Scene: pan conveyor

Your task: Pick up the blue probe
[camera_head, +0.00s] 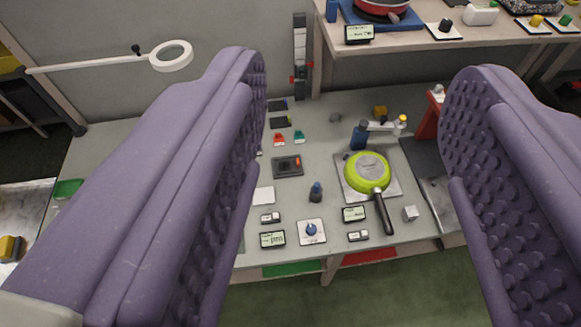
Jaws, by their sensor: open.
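My gripper (355,85) is open, with two purple, studded fingers wide apart and nothing between them touching either one. It is above the grey workbench (330,135). A small dark blue upright thing with a lighter blue top (316,190) stands on the bench between the fingers in the picture, left of the green pan. It may be the blue probe, but it is too small to be sure. A blue knob (311,229) on a white plate and a dark blue block-like thing (360,136) behind the pan are the other blue things there.
A green pan (366,170) with a black handle sits on a pale plate. A dark meter-like box (288,166), red clip (279,139) and teal clip (299,137) lie left of it. A shelf (420,45) overhangs the back right. A ring lamp (171,56) is at upper left.

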